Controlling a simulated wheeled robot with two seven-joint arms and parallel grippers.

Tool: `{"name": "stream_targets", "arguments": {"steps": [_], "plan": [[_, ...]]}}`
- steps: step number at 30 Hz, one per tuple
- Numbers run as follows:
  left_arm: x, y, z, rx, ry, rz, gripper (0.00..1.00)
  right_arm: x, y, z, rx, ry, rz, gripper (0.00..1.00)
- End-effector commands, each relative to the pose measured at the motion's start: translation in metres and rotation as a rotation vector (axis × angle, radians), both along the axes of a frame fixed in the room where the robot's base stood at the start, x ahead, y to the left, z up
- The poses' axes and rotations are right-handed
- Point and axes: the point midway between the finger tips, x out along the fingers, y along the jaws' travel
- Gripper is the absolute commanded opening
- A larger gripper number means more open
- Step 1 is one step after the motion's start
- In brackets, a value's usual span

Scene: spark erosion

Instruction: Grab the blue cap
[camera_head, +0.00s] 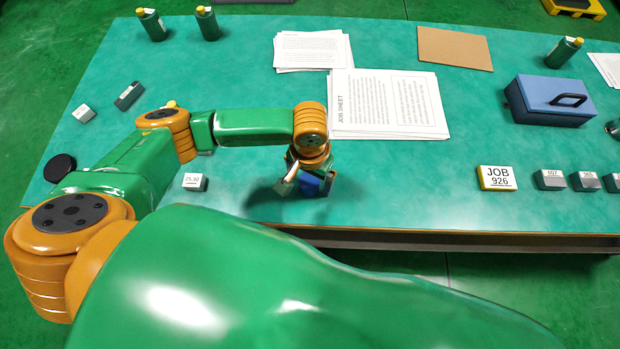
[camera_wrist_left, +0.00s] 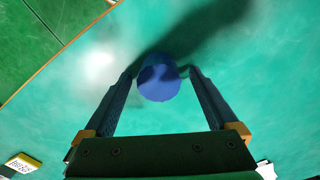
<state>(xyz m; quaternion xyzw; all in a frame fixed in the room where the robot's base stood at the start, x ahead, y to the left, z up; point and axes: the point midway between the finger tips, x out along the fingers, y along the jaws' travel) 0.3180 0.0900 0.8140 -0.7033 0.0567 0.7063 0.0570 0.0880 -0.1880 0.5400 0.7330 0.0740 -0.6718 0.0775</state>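A round blue cap (camera_wrist_left: 159,84) shows in the left wrist view between the two dark fingers of my left gripper (camera_wrist_left: 160,72). The fingers are spread, one on each side of the cap, with a narrow strip of green at each side. Contact at the very tips is unclear. In the head view my left gripper (camera_head: 307,186) points down over the near middle of the table, with the blue cap partly hidden among its fingers. I cannot tell how far the cap is from the tabletop. My right gripper is not in view.
The green table (camera_head: 400,205) has its near edge just below the gripper. Job sheets (camera_head: 388,104) lie behind it. A small labelled block (camera_head: 195,182) stands to the left, a yellow-edged job sign (camera_head: 497,178) to the right. A blue toolbox (camera_head: 550,100) is farther right.

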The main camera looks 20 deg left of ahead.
Motion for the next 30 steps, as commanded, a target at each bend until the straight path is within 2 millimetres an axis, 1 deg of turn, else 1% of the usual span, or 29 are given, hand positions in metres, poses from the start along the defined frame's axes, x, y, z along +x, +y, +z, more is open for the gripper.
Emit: {"name": "stream_targets", "arguments": {"steps": [1,2,3,5,6,8,9,10,16,20,23,24,26,30], "plan": [[0.0,0.0,0.0,0.0,0.0,0.0,0.82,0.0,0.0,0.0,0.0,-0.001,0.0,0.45],[0.0,0.0,0.0,0.0,0.0,0.0,0.74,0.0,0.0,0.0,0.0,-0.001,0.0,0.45],[0.0,0.0,0.0,0.0,0.0,0.0,0.63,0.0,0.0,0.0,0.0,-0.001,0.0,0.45],[0.0,0.0,0.0,-0.001,0.0,0.0,0.47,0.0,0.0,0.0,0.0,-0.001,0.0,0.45],[0.0,0.0,0.0,-0.001,0.0,-0.001,0.36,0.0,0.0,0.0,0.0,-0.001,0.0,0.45],[0.0,0.0,0.0,-0.001,0.0,0.0,0.2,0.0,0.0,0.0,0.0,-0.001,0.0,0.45],[0.0,0.0,0.0,-0.001,0.0,-0.001,0.09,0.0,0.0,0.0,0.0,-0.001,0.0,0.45],[0.0,0.0,0.0,-0.001,0.0,-0.001,0.04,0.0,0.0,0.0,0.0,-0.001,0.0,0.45],[0.0,0.0,0.001,-0.001,0.0,0.0,0.04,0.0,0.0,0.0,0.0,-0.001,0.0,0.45],[0.0,0.0,0.011,-0.001,-0.001,0.0,0.04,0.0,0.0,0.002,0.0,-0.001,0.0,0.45],[0.001,-0.001,0.03,-0.003,-0.002,-0.002,0.04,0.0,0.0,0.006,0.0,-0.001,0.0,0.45],[0.0,-0.005,0.038,-0.004,-0.003,-0.004,0.04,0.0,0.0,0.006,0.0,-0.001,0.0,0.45],[-0.002,-0.018,0.051,-0.006,-0.003,-0.007,0.04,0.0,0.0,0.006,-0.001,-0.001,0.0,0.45],[-0.007,-0.051,0.091,-0.008,-0.005,-0.01,0.04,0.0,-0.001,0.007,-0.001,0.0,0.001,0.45]]}}
